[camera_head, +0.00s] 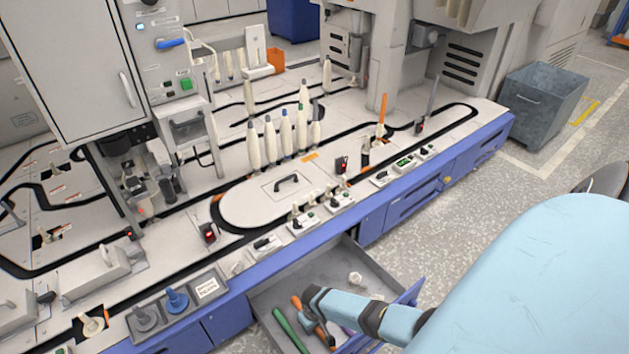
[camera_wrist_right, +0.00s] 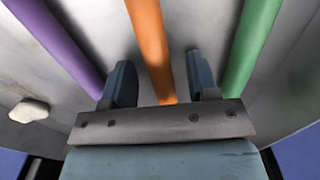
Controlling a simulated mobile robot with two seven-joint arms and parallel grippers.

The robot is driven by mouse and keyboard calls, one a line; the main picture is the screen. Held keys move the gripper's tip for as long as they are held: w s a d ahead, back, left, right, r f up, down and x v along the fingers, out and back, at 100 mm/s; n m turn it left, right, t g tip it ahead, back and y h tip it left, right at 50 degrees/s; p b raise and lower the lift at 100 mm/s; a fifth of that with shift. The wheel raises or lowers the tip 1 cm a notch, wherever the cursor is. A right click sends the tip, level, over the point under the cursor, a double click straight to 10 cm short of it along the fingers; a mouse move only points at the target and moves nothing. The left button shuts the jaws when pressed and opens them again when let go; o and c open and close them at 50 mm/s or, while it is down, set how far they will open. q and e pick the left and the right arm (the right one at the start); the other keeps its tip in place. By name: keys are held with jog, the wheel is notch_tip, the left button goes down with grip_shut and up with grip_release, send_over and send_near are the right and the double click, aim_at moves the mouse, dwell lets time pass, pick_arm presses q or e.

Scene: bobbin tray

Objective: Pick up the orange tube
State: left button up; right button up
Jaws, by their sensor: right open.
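The orange tube (camera_head: 297,303) lies in the open drawer, partly hidden by my right gripper (camera_head: 315,315) in the head view. In the right wrist view, the orange tube (camera_wrist_right: 148,40) runs between the two open fingers of my right gripper (camera_wrist_right: 159,72). A gap shows on each side of the tube, and the fingers are not closed on it. How far the fingertips are above the drawer floor is hard to tell. My left gripper is not in view.
A green tube (camera_wrist_right: 250,45) lies right of the orange one and a purple tube (camera_wrist_right: 60,45) left of it in the wrist view. A small white lump (camera_wrist_right: 29,110) lies beyond the purple tube. The grey drawer (camera_head: 275,292) has walls close around the tubes.

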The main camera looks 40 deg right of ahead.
grip_shut()
jog(key=shift+r, duration=0.2)
